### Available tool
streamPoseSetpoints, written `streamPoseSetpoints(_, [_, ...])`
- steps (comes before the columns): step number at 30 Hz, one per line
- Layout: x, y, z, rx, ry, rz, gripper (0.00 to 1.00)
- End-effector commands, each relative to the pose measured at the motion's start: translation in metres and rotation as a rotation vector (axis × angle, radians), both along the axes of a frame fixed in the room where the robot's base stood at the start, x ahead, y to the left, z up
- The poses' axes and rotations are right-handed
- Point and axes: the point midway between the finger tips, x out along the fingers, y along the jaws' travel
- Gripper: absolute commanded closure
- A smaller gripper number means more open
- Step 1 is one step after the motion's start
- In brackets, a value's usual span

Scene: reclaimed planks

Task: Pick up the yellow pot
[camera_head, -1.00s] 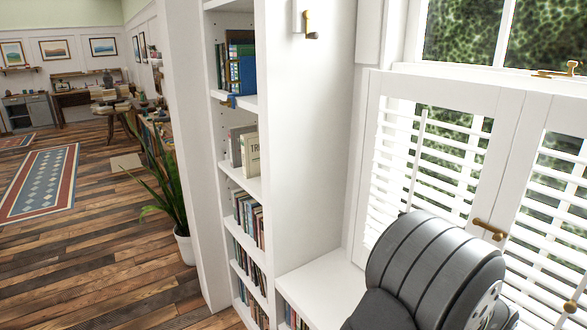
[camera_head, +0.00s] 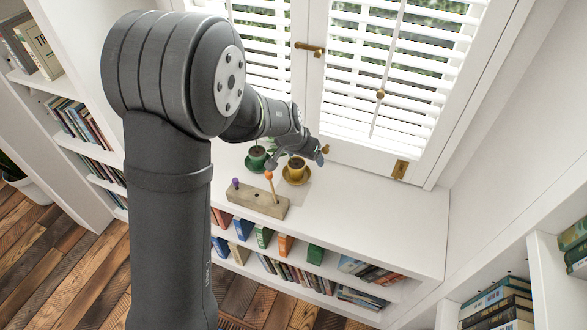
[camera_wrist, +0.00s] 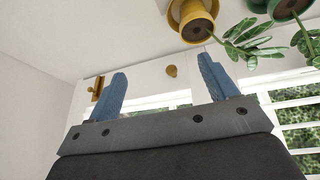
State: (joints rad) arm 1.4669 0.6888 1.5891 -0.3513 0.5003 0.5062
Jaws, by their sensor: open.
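The yellow pot (camera_head: 297,163) stands upright on a yellow saucer (camera_head: 287,178) on the white window ledge, with dark brown inside its rim. My gripper (camera_head: 298,157) reaches over the ledge from the left, close to this pot and partly in front of that area. In the wrist view my gripper (camera_wrist: 162,68) is open with nothing between its two blue fingers.
A green pot (camera_head: 257,154) on a green saucer stands left of the yellow pot. A wooden block (camera_head: 258,202) with coloured-topped pegs lies in front. Green leaves (camera_wrist: 245,42) show near the pots. Shutters (camera_head: 375,80) stand behind; the right ledge is clear.

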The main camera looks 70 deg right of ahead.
Motion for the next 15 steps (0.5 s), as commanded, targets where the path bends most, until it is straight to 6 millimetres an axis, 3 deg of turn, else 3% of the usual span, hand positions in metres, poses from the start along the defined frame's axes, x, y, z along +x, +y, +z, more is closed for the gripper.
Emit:
streamPoseSetpoints(1, [0.014, 0.005, 0.004, -0.029, 0.002, -0.005, 0.22])
streamPoseSetpoints(6, [0.048, 0.016, 0.015, -0.118, -0.018, -0.033, 0.22])
streamPoseSetpoints(10, [0.062, 0.022, 0.019, -0.154, -0.039, -0.043, 0.22])
streamPoseSetpoints(15, [0.067, 0.021, 0.014, -0.166, -0.049, -0.049, 0.22])
